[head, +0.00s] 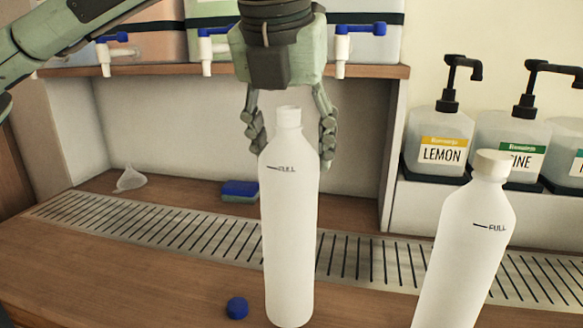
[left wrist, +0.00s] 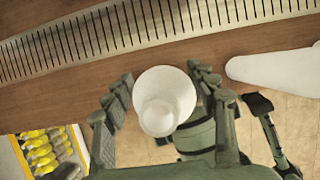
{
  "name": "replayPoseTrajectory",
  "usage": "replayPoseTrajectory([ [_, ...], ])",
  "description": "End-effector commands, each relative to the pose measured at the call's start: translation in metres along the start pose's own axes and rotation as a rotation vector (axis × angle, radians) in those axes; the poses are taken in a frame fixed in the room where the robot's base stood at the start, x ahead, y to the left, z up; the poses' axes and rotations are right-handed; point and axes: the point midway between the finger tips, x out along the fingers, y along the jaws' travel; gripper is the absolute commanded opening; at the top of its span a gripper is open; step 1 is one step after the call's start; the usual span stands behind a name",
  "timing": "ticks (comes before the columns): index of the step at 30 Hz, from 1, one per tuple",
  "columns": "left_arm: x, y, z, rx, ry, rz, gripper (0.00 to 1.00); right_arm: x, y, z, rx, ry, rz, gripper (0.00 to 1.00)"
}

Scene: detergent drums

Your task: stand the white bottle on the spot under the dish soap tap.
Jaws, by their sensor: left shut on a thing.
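A tall white bottle (head: 289,230) with a FULL mark stands upright on the wooden counter in front of the slotted drain strip. My left gripper (head: 288,150) comes down from above, with one finger on each side of its shoulder, shut on it. In the left wrist view the bottle (left wrist: 165,95) sits between the fingers (left wrist: 163,100). Three white taps with blue handles, a left (head: 104,55), a middle (head: 207,50) and a right one (head: 341,52), hang from the drums above. No drum labels show, so I cannot tell which is dish soap. My right gripper is not identifiable.
A second white bottle with a cream cap (head: 468,240) stands at the right. A blue cap (head: 237,308) lies left of the held bottle. A sponge (head: 240,191) and funnel (head: 130,178) lie behind the drain strip (head: 150,222). Pump bottles (head: 440,140) stand at the right.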

Motion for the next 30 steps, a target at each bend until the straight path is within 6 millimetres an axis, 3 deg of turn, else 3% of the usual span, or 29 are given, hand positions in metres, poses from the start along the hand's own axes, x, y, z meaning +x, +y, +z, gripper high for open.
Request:
replayPoseTrajectory([
  [6,0.028,0.001,-0.012,0.000,0.002,0.000,0.29,0.004,-0.001,0.001,-0.001,-0.003,-0.002,0.85],
  [19,0.031,0.000,-0.014,0.000,0.001,-0.001,0.29,0.004,0.000,-0.001,0.000,-0.003,0.000,0.85],
  [20,0.030,0.000,-0.013,0.000,0.001,-0.001,0.61,0.001,0.000,-0.002,0.000,0.000,0.000,0.85],
  [21,0.030,0.000,-0.013,0.000,0.001,-0.001,0.66,-0.001,0.000,-0.004,0.000,0.006,0.000,0.85],
  [24,0.030,0.000,-0.013,0.000,0.001,-0.001,0.78,-0.004,0.000,-0.006,0.001,0.014,0.000,0.85],
  [30,0.030,0.000,-0.013,0.000,0.001,-0.001,0.80,-0.002,0.000,-0.003,0.000,0.007,0.000,0.85],
])
